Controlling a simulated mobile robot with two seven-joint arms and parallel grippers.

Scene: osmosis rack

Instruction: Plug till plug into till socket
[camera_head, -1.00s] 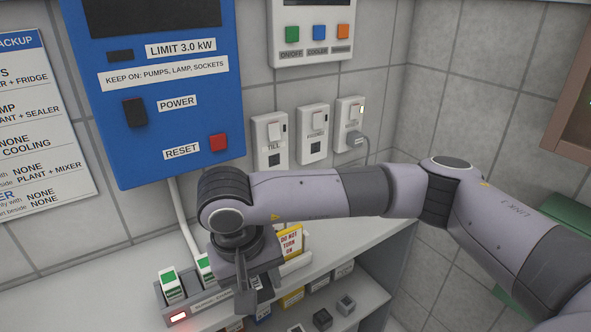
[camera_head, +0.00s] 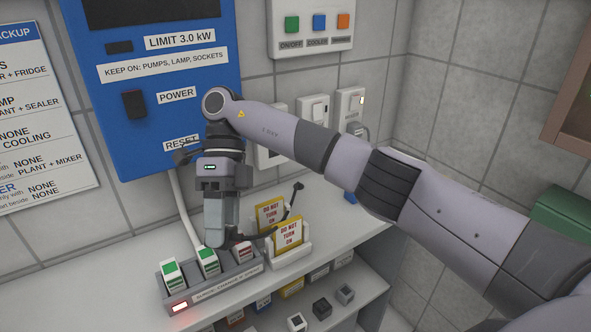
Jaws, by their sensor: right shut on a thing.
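My right gripper (camera_head: 221,228) points down above the grey rack at the back of the counter. I cannot read whether this is the till plug. The till socket (camera_head: 271,157) is the leftmost of three white wall sockets. My right arm covers most of it, including its label. My left gripper is not in view.
The grey rack (camera_head: 213,284) holds several white modules, with a lit red lamp. Yellow "DO NOT TURN ON" cards (camera_head: 288,234) stand in a white holder right of it. The blue power box (camera_head: 150,75) hangs behind my wrist. The right socket (camera_head: 351,102) has a plug and lead.

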